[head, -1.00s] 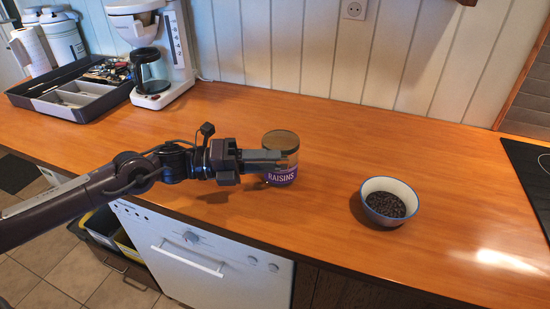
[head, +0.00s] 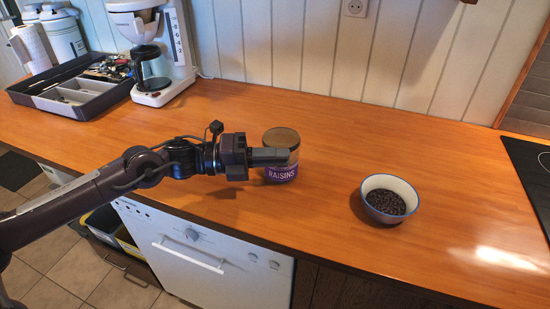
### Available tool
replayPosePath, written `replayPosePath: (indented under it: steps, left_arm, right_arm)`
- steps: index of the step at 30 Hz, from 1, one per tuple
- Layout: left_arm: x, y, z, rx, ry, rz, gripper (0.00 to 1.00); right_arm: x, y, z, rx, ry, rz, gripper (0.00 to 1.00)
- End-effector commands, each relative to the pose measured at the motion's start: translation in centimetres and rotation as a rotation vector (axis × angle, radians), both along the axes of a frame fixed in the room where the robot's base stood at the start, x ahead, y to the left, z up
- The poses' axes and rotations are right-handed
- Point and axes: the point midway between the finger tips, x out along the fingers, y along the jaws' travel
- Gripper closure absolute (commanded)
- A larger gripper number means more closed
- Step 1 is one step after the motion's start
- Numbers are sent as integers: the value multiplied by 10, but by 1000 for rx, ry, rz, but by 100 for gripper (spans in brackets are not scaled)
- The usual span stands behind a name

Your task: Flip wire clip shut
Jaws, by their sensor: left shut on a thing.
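The raisins jar (head: 281,173) stands upright on the wooden counter, with a purple label and a round brown lid (head: 281,137) lying over its top. My left gripper (head: 272,157) comes in from the left at the jar's upper left side, below the lid. Its fingers are close together, shut on a small part at the jar. The wire clip is too small and too covered by the fingers to make out. My right gripper is not in view.
A bowl (head: 390,198) of dark pieces stands to the right of the jar. A utensil tray (head: 75,92) and a coffee maker (head: 153,60) stand at the back left. The dishwasher front (head: 205,250) is below the counter edge. Counter behind the jar is clear.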

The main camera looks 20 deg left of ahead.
Motion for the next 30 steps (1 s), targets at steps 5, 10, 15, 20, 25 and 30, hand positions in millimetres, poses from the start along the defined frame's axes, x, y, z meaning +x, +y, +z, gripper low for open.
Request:
replayPosePath:
  steps: [5,10,15,20,25,30]
  left_arm:
    - [5,2,1,-41,108,0,100]
    - [5,2,1,-44,117,0,100]
    - [5,2,1,-43,116,0,80]
    - [5,2,1,-43,115,0,65]
    - [5,2,1,-43,114,0,65]
    - [2,11,-1,-41,115,3,65]
  right_arm:
    - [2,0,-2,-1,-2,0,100]
    - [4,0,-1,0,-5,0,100]
    - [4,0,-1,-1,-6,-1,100]
    - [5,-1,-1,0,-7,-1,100]
    - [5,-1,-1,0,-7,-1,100]
    - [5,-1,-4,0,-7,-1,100]
